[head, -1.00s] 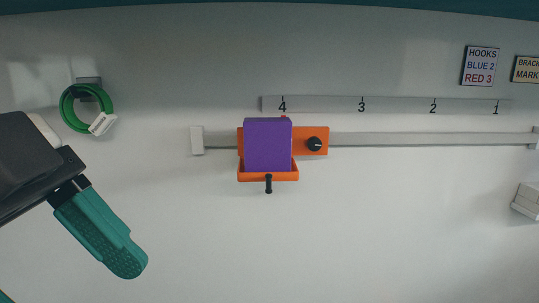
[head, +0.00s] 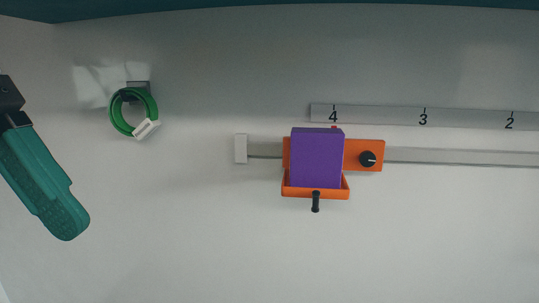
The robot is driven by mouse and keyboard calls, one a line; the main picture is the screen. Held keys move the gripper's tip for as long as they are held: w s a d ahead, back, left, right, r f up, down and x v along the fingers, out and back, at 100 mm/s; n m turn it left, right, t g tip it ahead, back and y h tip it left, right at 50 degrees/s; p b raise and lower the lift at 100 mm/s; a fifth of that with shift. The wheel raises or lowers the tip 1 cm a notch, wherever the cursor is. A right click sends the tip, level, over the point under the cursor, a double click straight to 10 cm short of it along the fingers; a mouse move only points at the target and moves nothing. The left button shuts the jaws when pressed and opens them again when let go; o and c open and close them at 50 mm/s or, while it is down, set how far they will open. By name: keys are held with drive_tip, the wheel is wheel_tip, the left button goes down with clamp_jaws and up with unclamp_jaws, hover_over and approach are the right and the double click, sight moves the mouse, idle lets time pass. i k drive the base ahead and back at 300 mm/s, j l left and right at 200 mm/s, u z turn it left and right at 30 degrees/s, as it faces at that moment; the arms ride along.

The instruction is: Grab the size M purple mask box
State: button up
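A purple box (head: 317,158) stands upright in an orange carriage (head: 316,193) on a wall rail. No size marking is readable on it. The carriage sits under the number 4 of the scale and has a dark knob (head: 367,159) on its right and a black peg handle (head: 316,201) below. One teal finger of my gripper (head: 42,185) shows at the far left, well apart from the box. The other finger is out of the picture, so the opening cannot be judged.
A pale rail (head: 455,157) runs right from the carriage, with a numbered scale strip (head: 465,118) above it. A green ring with a white tag (head: 133,112) hangs on a hook at upper left. The wall below the carriage is clear.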

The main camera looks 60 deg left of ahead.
sight(317, 154)
drive_tip(key=i+j, duration=0.3)
drive_tip(key=j, duration=0.2)
drive_tip(key=i+j, duration=0.65)
drive_tip(key=j, duration=0.3)
